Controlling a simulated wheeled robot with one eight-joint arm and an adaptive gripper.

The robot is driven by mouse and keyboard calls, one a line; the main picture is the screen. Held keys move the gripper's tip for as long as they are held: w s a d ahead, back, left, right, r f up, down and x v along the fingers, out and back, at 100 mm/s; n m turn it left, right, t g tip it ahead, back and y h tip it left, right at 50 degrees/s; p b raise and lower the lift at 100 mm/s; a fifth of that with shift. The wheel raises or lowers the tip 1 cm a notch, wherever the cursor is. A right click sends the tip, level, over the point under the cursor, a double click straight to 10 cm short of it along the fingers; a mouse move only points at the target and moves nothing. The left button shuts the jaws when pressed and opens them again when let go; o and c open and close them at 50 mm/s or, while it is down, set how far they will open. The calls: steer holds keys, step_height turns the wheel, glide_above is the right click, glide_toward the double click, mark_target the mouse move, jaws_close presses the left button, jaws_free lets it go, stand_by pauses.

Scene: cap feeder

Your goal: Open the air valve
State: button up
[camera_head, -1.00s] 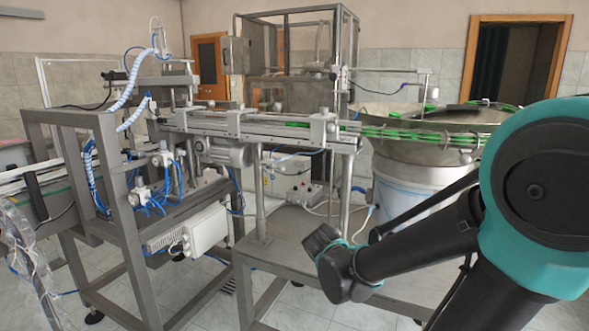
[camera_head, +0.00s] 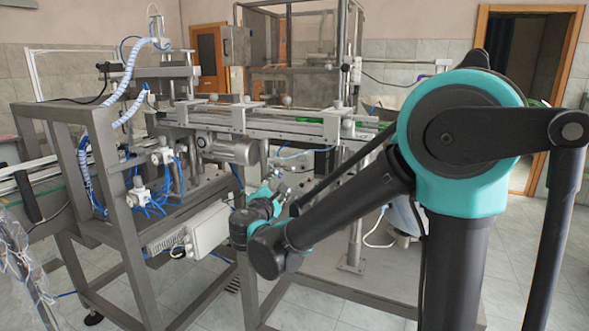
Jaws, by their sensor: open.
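The frame on the left carries two white pneumatic units with blue hoses. The upper unit (camera_head: 162,157) is on the frame's inner side, and the lower unit (camera_head: 137,194) sits on the frame. I cannot tell which part of them is the air valve; its handle is too small to make out. My gripper (camera_head: 282,192) is small in view at the end of my arm, right of both units and apart from them, beyond my teal and black wrist. It is open, and I see nothing held in it.
A steel conveyor (camera_head: 270,125) runs above and behind my gripper, with a motor (camera_head: 232,150) under it. A white box (camera_head: 208,230) is mounted low on the frame, just left of my wrist. My arm hides most of the bowl feeder at right. Tiled floor is open at the front.

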mark_target(291, 170)
steer(key=w, duration=0.5)
steer(key=w+d, duration=0.1)
steer(key=w, duration=0.4)
steer(key=w+d, duration=0.1)
steer(key=w, duration=0.4)
steer(key=shift+w+d, duration=0.25)
steer(key=shift+w, duration=0.1)
jaws_close()
